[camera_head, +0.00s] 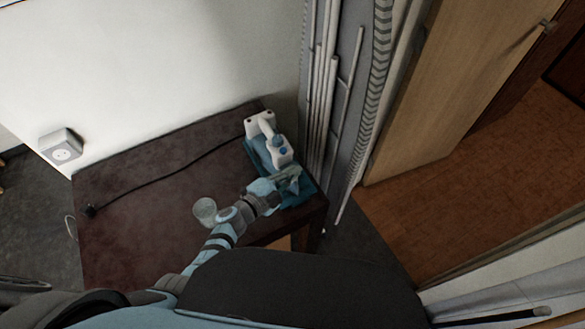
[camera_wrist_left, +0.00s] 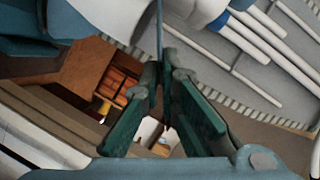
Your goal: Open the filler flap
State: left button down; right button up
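The white and blue appliance (camera_head: 281,150), which looks like an iron on a blue base, stands at the right end of the dark table. My left gripper (camera_head: 290,180) is at its near side, low over the blue base. In the left wrist view, its green fingers (camera_wrist_left: 163,72) come close together at the tips. A thin blue edge (camera_wrist_left: 159,30) runs down to the fingertips. I cannot tell whether they grip it, or whether it is the filler flap. White and blue parts of the appliance (camera_wrist_left: 205,12) show at the top. My right gripper is not in view.
A clear glass (camera_head: 204,210) stands on the table (camera_head: 130,220) beside my left forearm. A black cord (camera_head: 150,182) crosses the tabletop, whose left part is otherwise clear. Grey pipes (camera_head: 322,90) rise just right of the appliance. A wall socket (camera_head: 62,150) is at left.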

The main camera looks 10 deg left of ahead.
pick_arm(q)
jog(key=shift+w+r+p, duration=0.1)
jog(key=shift+r+p, duration=0.1)
jog(key=shift+p, duration=0.2)
jog(key=c, duration=1.8)
grip_release()
jog(key=shift+n, duration=0.3)
jog(key=shift+c, duration=0.2)
jog(key=shift+a, duration=0.1)
jog(key=v, duration=1.2)
jog(key=shift+w+r, duration=0.1)
